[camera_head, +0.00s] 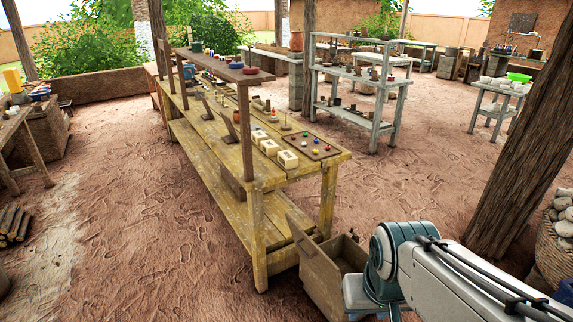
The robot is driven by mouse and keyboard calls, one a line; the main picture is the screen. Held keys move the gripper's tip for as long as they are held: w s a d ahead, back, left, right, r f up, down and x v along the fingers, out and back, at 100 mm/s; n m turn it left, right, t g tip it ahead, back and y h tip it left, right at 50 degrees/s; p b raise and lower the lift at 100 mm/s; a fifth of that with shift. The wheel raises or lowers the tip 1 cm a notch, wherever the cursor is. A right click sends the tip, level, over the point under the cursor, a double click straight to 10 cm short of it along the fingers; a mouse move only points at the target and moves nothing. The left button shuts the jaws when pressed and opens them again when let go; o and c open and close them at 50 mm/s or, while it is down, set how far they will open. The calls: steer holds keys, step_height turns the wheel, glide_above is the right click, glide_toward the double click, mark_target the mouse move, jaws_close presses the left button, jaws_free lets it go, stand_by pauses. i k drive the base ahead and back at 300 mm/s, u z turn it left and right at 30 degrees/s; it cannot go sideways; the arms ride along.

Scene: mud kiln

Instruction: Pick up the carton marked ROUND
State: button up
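Several small cream cartons stand in a row on the long yellow wooden table, near its closer right end. The nearest carton (288,159) has a dark marking on its face, a second carton (270,147) is just behind it, and a third carton (259,138) is farther back. The markings are too small to read, so I cannot tell which one says ROUND. My arm enters from the lower right, well apart from the cartons. My gripper does not show.
The yellow table (310,172) has a raised shelf (215,66) and posts along its left side. A board with coloured balls (313,145) lies right of the cartons. An open brown box (322,278) stands on the ground beside my arm. A thick post (530,130) rises at right.

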mark_target(288, 159)
steer(key=u, duration=0.95)
steer(key=i, duration=1.7)
steer(key=z, duration=0.95)
steer(key=i, duration=1)
steer(key=z, duration=0.9)
